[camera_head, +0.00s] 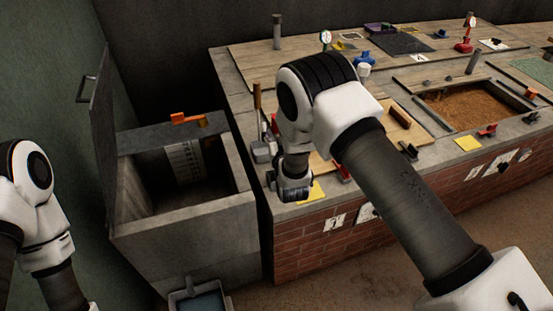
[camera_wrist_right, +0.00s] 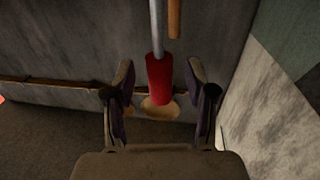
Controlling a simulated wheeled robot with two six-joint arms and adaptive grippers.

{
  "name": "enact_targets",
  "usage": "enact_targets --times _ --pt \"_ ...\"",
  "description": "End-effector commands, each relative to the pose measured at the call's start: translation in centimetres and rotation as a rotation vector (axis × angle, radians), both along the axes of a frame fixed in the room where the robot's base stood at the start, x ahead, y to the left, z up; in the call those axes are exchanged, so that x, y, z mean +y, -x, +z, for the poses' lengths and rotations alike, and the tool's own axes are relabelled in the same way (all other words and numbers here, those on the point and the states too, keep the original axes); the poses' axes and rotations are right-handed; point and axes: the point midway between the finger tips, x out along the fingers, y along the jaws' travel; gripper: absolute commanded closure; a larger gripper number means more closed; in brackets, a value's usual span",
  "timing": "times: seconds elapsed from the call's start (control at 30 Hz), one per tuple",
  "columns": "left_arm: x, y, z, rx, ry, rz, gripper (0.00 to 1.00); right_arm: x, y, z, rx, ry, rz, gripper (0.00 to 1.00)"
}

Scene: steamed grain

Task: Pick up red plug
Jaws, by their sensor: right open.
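In the right wrist view a red cylinder (camera_wrist_right: 159,78) sits at the end of a grey rod (camera_wrist_right: 157,28); I cannot tell for certain that it is the red plug. My right gripper (camera_wrist_right: 161,77) is open, with one finger on each side of the red cylinder in the picture. No contact shows, and the depth between them is unclear. In the head view my right wrist (camera_head: 294,188) hangs over the near left corner of the counter, and its fingertips cannot be made out. My left arm is at the left edge, with its gripper out of view.
A grey open bin (camera_head: 185,236) stands left of the brick-fronted counter (camera_head: 300,243). Its raised lid (camera_head: 101,130) is at the left. A wooden handle (camera_head: 257,96) rises near the counter corner. A yellow note (camera_head: 312,192) lies beside my right wrist. Several small items crowd the counter.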

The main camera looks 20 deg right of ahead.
Motion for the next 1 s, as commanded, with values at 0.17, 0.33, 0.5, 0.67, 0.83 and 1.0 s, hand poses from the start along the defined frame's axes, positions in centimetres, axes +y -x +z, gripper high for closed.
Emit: enact_targets --times 0.17,0.33,0.5,0.67,0.83,1.0 --pt "0.0 0.0 0.4 0.001 0.0 0.0 0.0 -0.2 -1.6 0.0 0.001 0.0 0.0 0.44" --pt "0.0 0.0 0.3 0.001 0.0 0.0 0.0 -0.2 -1.6 0.0 0.002 0.0 0.0 0.51" --pt "0.0 0.0 0.3 0.001 0.0 0.0 0.0 -0.2 -1.6 0.0 0.002 0.0 0.0 1.0" --pt "0.0 0.0 0.4 0.001 0.0 0.0 0.0 -0.2 -1.6 0.0 0.0 0.0 0.0 1.0" --pt "0.0 0.0 0.3 0.001 0.0 0.0 0.0 -0.2 -1.6 0.2 0.0 0.0 0.001 1.0" --pt "0.0 0.0 0.1 0.001 0.0 0.0 0.0 -0.2 -1.6 1.5 -0.001 0.0 0.001 1.0"
